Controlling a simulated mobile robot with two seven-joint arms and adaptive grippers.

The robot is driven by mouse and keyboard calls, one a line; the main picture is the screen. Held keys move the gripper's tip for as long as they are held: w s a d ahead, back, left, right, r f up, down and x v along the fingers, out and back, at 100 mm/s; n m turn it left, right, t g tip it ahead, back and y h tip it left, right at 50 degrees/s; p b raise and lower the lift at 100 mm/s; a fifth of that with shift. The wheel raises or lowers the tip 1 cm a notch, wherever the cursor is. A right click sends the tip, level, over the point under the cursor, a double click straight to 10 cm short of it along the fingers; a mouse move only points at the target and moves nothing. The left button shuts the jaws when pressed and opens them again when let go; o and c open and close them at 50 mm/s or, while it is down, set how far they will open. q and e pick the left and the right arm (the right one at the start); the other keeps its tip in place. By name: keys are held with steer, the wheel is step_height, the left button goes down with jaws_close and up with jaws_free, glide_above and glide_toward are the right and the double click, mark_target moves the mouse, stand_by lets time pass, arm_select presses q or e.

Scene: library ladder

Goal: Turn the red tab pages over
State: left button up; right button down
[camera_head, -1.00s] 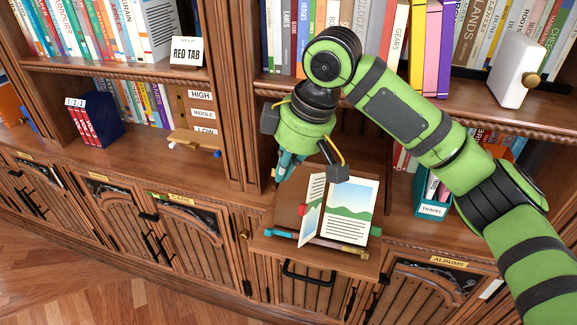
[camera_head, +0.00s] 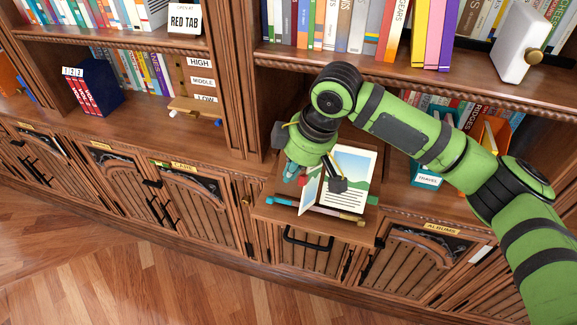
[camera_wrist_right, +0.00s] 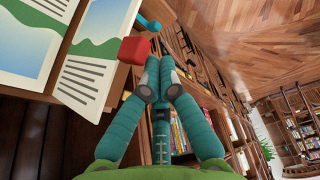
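An open picture book (camera_head: 352,172) rests on a wooden stand on the right-hand ledge; its right page shows a green and blue landscape above text. One page (camera_head: 310,194) stands up from the spine, and it also shows in the right wrist view (camera_wrist_right: 98,62). A red tab (camera_wrist_right: 134,49) sticks out from that page's edge. My right gripper (camera_head: 291,171) is at the left of the standing page. In the wrist view its teal fingers (camera_wrist_right: 160,66) meet at the tips, beside the red tab, with nothing seen between them. My left gripper is not in view.
A sign reading RED TAB (camera_head: 185,18) stands on the upper left shelf. A teal TRAVEL box (camera_head: 427,178) stands right of the book. Shelf uprights and full book rows surround the niche. A pull-out ledge (camera_head: 290,218) lies under the book; the wooden floor in front is clear.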

mark_target(302, 181)
steer(key=d+p, duration=0.1)
steer(key=s+d+p, duration=0.1)
steer(key=d+r+n+y+p, duration=0.1)
steer(key=shift+s, duration=0.3)
steer(key=shift+s+d+f, duration=0.2)
steer(key=shift+d, duration=0.1)
steer(key=shift+w+a, duration=0.1)
steer(key=shift+a, duration=0.05)
steer(key=shift+w+a+p, duration=0.1)
steer(key=shift+a+p, duration=0.05)
steer(key=shift+p, duration=0.15)
